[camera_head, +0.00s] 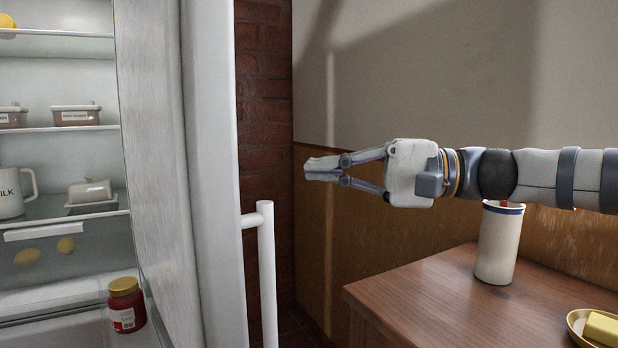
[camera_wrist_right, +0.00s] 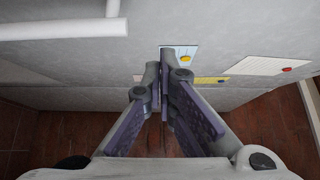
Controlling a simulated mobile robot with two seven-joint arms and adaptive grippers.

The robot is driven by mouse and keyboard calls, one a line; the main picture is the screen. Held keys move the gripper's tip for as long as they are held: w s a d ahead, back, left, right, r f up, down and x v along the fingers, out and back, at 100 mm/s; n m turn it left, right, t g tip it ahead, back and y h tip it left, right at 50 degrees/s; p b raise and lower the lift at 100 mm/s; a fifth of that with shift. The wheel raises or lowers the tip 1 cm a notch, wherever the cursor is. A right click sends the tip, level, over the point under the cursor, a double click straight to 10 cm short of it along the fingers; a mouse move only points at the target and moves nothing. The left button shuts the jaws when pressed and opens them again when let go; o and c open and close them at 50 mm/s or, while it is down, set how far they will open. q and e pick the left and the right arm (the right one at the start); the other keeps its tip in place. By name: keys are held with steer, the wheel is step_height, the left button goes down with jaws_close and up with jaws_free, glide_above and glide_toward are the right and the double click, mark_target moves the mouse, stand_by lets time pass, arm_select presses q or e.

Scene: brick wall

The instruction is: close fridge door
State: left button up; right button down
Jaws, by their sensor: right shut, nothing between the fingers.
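The fridge (camera_head: 60,140) stands at the left in the head view, with its inside showing. Its white door (camera_head: 215,150) stands open and is seen nearly edge-on, with a white bar handle (camera_head: 268,270) on its right side. My right gripper (camera_head: 310,169) is shut and empty, to the right of the door and above the handle, apart from the door in the head view. In the right wrist view the shut fingers (camera_wrist_right: 165,72) point at the grey door face (camera_wrist_right: 230,50), and a white handle (camera_wrist_right: 60,28) crosses the upper left. My left gripper is not in view.
A wooden cabinet (camera_head: 430,300) stands at the right, bearing a white cup (camera_head: 498,245) under my right arm and a butter dish (camera_head: 590,325). A red jar (camera_head: 125,305) is low in the fridge. Notes (camera_wrist_right: 265,65) with magnets hang on the door.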

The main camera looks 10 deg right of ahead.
steer(key=a, duration=1)
steer(key=shift+w+f+p, duration=0.25)
steer(key=shift+p, duration=0.05)
steer(key=shift+a, duration=0.1)
